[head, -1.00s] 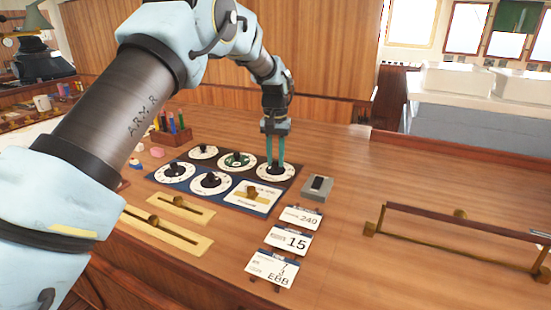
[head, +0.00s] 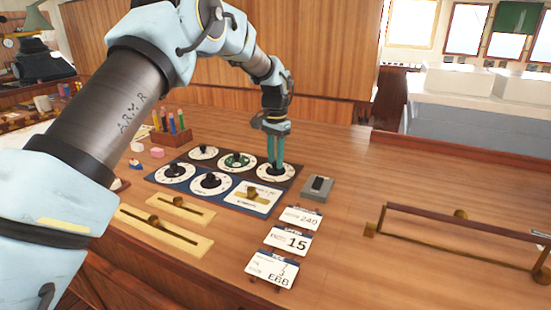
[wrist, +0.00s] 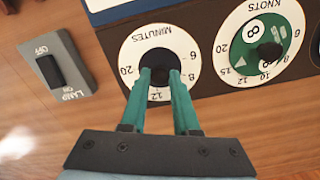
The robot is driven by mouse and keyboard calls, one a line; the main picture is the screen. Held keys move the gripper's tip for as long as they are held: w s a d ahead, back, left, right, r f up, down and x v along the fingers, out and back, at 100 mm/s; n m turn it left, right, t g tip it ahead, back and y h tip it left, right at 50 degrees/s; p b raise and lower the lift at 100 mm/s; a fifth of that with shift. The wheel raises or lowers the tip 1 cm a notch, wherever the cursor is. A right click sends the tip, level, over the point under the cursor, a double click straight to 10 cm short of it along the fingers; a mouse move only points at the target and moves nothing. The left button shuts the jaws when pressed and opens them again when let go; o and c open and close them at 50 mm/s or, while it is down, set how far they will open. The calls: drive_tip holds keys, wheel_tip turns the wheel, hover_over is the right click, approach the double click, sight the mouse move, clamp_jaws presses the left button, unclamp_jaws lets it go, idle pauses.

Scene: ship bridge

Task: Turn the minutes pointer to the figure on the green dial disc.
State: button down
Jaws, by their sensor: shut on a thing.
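The minutes dial (wrist: 133,52) is a white ring with a dark centre, lettered MINUTES; it also shows in the head view (head: 261,171). My gripper (wrist: 158,76) is shut on the dark minutes pointer (wrist: 158,86) at the dial's middle. It stands over the dial in the head view (head: 276,169). The fingers hide most of the pointer, so I cannot tell which figure it points at. The knots dial beside it has a green disc (wrist: 238,51) with a white circle bearing an 8 (wrist: 254,29). The green disc also shows in the head view (head: 247,161).
A grey lamp switch box (wrist: 66,72) is close beside the minutes dial. Cards reading 240 (head: 300,217), 15 (head: 290,242) and EBB (head: 272,270) stand in front. Brass sliders (head: 166,231) lie at left, and a brass rail (head: 455,223) at right.

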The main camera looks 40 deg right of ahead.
sight(275, 163)
drive_tip(key=c, duration=0.6)
unclamp_jaws()
drive_tip(key=shift+c, duration=0.2)
drive_tip(key=shift+r, duration=0.1)
wheel_tip(275, 163, up, 11)
drive_tip(key=b, duration=0.3)
drive_tip(key=w+a+f+n, duration=0.1)
drive_tip(key=w+a+n, duration=0.1)
drive_tip(key=a, duration=0.8)
drive_tip(key=w+a+f+n, duration=0.2)
drive_tip(key=a+n, duration=0.1)
drive_tip(key=a, duration=0.6)
drive_tip(key=w+a+f+n, duration=0.1)
drive_tip(key=w+a+n, duration=0.15)
drive_tip(key=a, duration=0.75)
drive_tip(key=s+a+f+n, duration=0.1)
drive_tip(key=s+a, duration=0.1)
drive_tip(key=a, duration=0.3)
drive_tip(key=s+a+f+n, duration=0.1)
drive_tip(key=s+a, duration=0.1)
drive_tip(key=a, duration=0.3)
drive_tip(key=s+a+f+n+t, duration=0.1)
drive_tip(key=s+a+n, duration=0.1)
drive_tip(key=a, duration=0.2)
drive_tip(key=shift+a, duration=0.4)
drive_tip(key=s+a+f+n, duration=0.2)
drive_tip(key=s+a+n, duration=0.1)
drive_tip(key=s+a, duration=0.5)
drive_tip(key=shift+f+t, duration=0.3)
drive_tip(key=shift+f, duration=0.05)
